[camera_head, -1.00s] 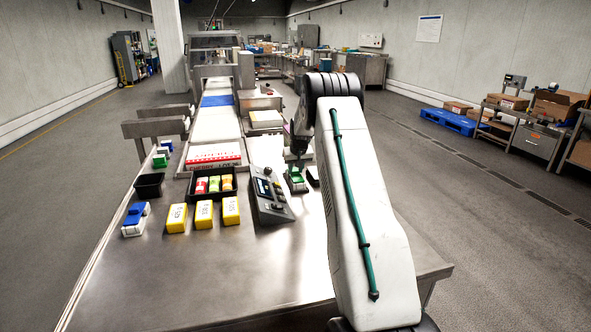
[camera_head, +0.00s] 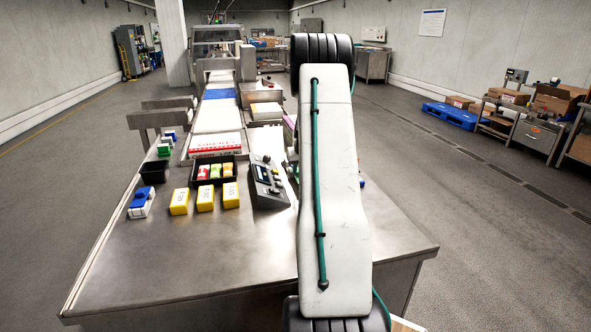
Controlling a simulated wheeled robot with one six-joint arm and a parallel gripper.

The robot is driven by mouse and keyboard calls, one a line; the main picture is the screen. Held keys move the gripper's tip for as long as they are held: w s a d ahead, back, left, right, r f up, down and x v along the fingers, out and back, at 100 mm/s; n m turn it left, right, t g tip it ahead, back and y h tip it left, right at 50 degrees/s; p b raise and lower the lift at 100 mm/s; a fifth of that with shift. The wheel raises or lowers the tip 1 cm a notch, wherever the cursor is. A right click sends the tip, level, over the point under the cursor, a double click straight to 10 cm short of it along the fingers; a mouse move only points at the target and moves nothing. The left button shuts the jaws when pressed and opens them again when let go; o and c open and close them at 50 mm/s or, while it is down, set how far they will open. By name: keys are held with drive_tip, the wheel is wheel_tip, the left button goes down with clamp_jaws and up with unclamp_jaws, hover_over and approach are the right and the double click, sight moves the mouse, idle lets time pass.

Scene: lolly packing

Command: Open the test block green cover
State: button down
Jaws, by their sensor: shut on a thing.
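My gripper is hidden behind my white arm, so its jaws cannot be seen. The green-topped block that stood right of the control box is also hidden by the arm. A small blue-green bit (camera_head: 362,182) shows at the arm's right edge; I cannot tell what it is. At the left, a small green block (camera_head: 164,150) stands near the table's left edge, with a blue-and-white one (camera_head: 170,136) behind it. A white block with a blue cover (camera_head: 142,202) stands nearer, at the left front.
Three yellow boxes (camera_head: 205,198) stand in a row. A black tray (camera_head: 193,182) behind them holds colored packs. A grey control box (camera_head: 270,190) stands beside my arm. An empty black bin (camera_head: 154,172) is at the left. The steel table's front (camera_head: 200,260) is clear.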

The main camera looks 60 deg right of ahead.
drive_tip(key=c, duration=1)
unclamp_jaws()
drive_tip(key=shift+c, duration=0.2)
drive_tip(key=shift+r, duration=0.15)
drive_tip(key=v, duration=0.7)
drive_tip(key=shift+r, duration=0.25)
drive_tip(key=shift+s+a, duration=0.1)
drive_tip(key=shift+a, duration=0.1)
